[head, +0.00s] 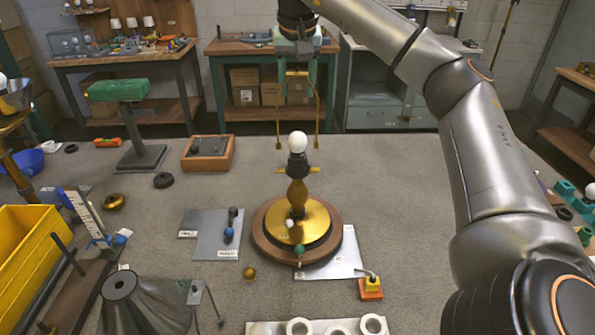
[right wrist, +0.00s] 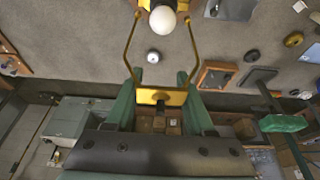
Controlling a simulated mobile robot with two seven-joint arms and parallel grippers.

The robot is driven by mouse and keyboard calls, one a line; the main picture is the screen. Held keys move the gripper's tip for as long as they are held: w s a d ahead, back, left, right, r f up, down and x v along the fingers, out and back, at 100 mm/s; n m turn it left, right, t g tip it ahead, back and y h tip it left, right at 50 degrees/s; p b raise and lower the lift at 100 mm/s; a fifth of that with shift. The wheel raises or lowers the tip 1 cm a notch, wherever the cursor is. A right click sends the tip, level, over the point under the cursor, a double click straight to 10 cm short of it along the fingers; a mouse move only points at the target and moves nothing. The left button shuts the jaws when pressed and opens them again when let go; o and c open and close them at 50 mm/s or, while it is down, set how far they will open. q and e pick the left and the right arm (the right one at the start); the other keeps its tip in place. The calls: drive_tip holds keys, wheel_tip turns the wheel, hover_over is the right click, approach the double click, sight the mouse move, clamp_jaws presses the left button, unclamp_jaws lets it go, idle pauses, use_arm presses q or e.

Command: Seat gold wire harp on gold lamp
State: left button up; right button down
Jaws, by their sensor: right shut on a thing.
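A gold saddle bar (head: 312,170) sticks out to both sides below the bulb. My right gripper (head: 298,62), with green fingers, is shut on the top of the gold wire harp (head: 318,108) above the lamp. The harp's two legs hang down, and their ends appear above the saddle bar in the head view. In the right wrist view the harp (right wrist: 131,45) spreads toward the bulb (right wrist: 163,20), between its leg ends. My left gripper is out of view.
A grey plate (head: 205,243) with a blue knob and a white plate (head: 348,262) lie beside the lamp. A grey cone shade (head: 145,305) and a yellow bin (head: 25,245) stand at front left. A green-topped stand (head: 118,90) is behind left. The mat right of the lamp is fairly clear.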

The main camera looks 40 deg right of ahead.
drive_tip(key=shift+f, duration=0.15)
drive_tip(key=shift+f+b, duration=0.35)
drive_tip(key=shift+f, duration=2)
drive_tip(key=shift+f+p, duration=0.45)
drive_tip(key=shift+f, duration=0.1)
idle(1.3)
drive_tip(key=shift+c, duration=0.9)
unclamp_jaws()
